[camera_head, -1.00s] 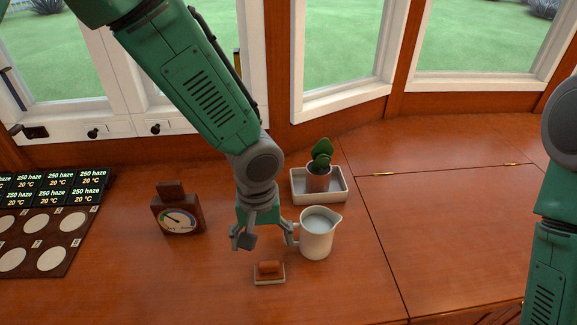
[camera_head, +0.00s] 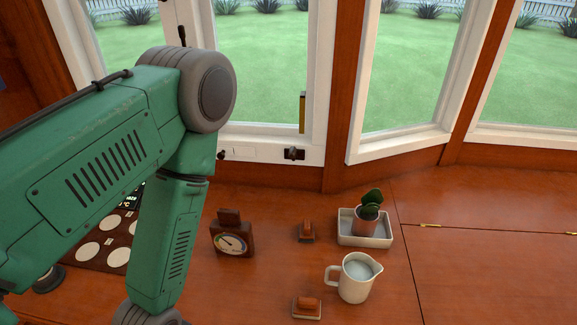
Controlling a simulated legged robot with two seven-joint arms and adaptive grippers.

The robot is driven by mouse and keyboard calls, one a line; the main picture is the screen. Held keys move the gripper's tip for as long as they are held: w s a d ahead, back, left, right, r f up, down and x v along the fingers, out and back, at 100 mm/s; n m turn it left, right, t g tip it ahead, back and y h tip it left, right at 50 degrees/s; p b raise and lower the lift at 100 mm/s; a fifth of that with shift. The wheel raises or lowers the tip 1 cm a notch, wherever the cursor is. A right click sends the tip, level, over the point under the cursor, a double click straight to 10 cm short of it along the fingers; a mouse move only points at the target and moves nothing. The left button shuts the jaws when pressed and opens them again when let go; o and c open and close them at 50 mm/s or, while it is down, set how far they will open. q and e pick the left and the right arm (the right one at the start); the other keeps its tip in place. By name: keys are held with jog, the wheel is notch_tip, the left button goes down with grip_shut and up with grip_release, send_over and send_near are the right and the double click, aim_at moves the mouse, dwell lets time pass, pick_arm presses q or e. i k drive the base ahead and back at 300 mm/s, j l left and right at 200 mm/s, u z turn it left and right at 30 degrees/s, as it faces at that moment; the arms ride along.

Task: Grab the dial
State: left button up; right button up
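The dial (camera_head: 232,241) is a dark brown block with a round white face, a needle and a coloured band, and a smaller block on top. It stands upright on the wooden counter, just right of my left forearm. My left arm comes in from the left and bends down. Its wrist reaches the bottom edge of the picture, and the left gripper is out of view below. Nothing is seen touching the dial. My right arm and gripper are not in view.
A dark panel with pale discs (camera_head: 88,250) lies left, partly hidden by my arm.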

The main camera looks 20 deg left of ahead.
aim_at(230, 236)
jog(key=u, duration=1.15)
